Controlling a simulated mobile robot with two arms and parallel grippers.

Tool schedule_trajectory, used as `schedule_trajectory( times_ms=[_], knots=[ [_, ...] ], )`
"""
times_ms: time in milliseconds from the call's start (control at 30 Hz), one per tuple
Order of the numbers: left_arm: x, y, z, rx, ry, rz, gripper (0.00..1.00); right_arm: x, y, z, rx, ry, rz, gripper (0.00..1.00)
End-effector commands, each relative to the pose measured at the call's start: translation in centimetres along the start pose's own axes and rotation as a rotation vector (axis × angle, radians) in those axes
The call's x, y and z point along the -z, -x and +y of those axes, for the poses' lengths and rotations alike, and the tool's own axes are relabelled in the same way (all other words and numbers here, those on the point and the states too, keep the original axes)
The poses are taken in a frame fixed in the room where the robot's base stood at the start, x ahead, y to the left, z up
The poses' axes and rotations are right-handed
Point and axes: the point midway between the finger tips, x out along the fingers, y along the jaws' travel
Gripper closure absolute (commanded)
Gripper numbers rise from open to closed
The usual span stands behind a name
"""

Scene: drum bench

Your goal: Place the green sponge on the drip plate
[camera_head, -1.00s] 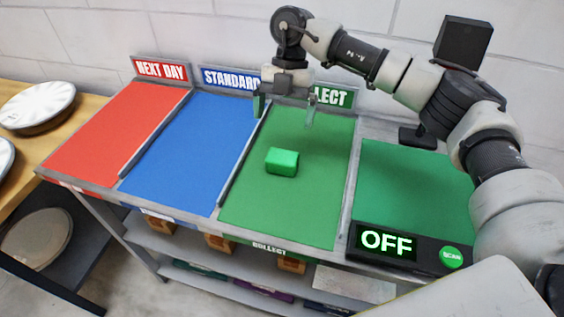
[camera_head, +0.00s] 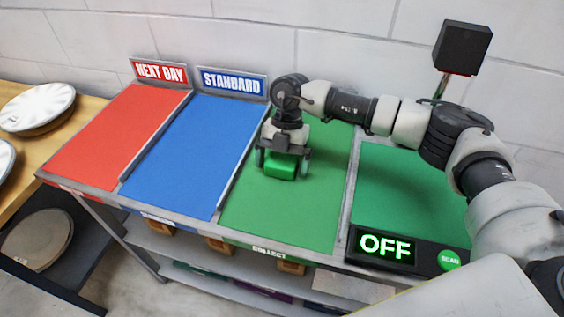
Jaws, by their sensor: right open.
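A green block (camera_head: 281,169), which looks like the green sponge, lies on the green mat (camera_head: 268,216) labelled COLLECT. My right gripper (camera_head: 284,160) is directly above and around it, with its two fingers apart on the block's left and right sides. The gripper is open; contact with the block cannot be made out. The gripper hides the block's upper back part. No thing is clearly recognisable as the drip plate. My left gripper is not in view.
A red mat (camera_head: 115,135) and a blue mat (camera_head: 185,155) lie to the left, separated by low rails. A scanner panel reading OFF (camera_head: 386,249) is at right. Pale round dishes (camera_head: 38,106) sit on a wooden table at far left. A wall stands behind.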

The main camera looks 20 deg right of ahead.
Motion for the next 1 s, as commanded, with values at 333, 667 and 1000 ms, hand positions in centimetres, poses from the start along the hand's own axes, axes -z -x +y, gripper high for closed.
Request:
schedule_trajectory(
  times_ms=[333, 667, 1000],
  knots=[
    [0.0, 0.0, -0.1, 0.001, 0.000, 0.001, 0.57, 0.0, -0.2, 0.0, 0.000, 0.001, 0.000, 0.15],
    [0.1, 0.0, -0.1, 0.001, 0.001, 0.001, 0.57, 0.0, -0.1, 0.0, -0.001, 0.001, 0.000, 0.50],
    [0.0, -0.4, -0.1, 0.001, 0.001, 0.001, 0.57, 0.5, 1.3, 0.1, -0.003, 0.002, -0.002, 0.50]
  ],
)
